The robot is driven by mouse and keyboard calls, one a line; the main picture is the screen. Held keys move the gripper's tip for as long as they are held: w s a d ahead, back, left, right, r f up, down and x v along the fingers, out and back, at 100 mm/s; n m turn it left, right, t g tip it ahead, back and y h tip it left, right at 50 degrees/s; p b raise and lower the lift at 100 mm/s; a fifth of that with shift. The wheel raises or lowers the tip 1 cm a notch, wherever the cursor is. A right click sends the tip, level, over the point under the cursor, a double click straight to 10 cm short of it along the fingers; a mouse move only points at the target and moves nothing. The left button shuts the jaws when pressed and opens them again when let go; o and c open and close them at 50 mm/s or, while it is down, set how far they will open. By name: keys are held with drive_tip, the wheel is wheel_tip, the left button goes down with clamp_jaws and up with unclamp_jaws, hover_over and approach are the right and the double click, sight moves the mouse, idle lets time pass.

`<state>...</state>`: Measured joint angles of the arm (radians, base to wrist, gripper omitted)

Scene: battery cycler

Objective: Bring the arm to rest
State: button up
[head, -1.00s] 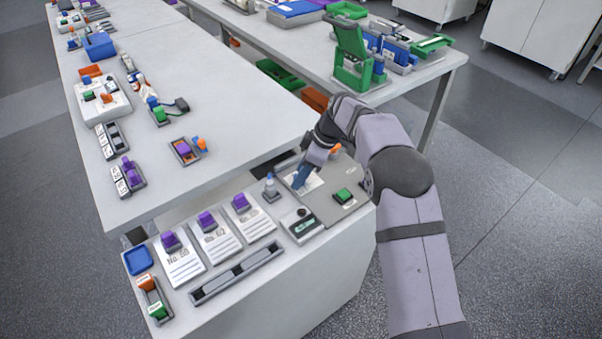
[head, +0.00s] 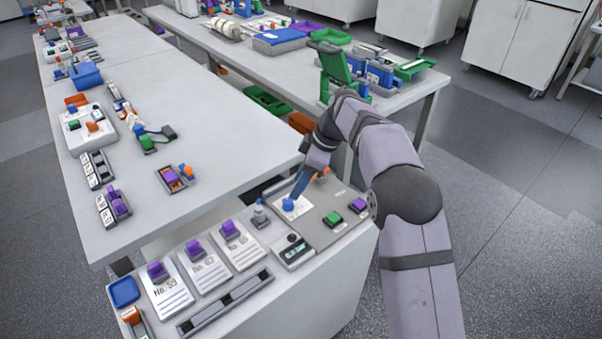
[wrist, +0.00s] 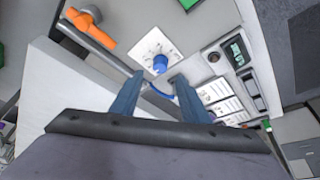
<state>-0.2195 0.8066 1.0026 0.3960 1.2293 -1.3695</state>
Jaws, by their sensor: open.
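My gripper (head: 298,188) is above the grey panel (head: 325,222) on the near bench, close to a blue knob (head: 288,204) on a white dial plate. In the wrist view my gripper (wrist: 158,82) has its two blue fingers spread apart with nothing held between them. The blue knob (wrist: 160,64) shows just beyond the fingertips, and I cannot tell whether they touch it. My arm reaches in from the lower right of the head view.
The panel also carries a green button (head: 333,219), a purple button (head: 358,205) and an orange handle (wrist: 90,28). A small meter (head: 293,251) and cards with purple blocks (head: 229,228) stand to the left. A green press (head: 333,70) stands on the back table.

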drive_tip(key=shift+d, duration=0.1)
drive_tip(key=s+d+r+m+h+p, duration=0.3)
drive_tip(key=s+d+m+p, duration=0.2)
drive_tip(key=s+d+m, duration=0.6)
drive_tip(key=s+d+f+m+p, duration=0.1)
drive_tip(key=s+d+m, duration=0.2)
drive_tip(key=s, duration=0.7)
drive_tip(key=s+d+m+h+p, duration=0.1)
drive_tip(key=s+d+m+p, duration=0.1)
drive_tip(key=s+d, duration=0.5)
drive_tip(key=s+m, duration=0.1)
drive_tip(key=s, duration=0.2)
drive_tip(key=shift+s+d+f+h, duration=0.15)
drive_tip(key=shift+s+f+h, duration=0.15)
drive_tip(key=shift+s+f, duration=0.1)
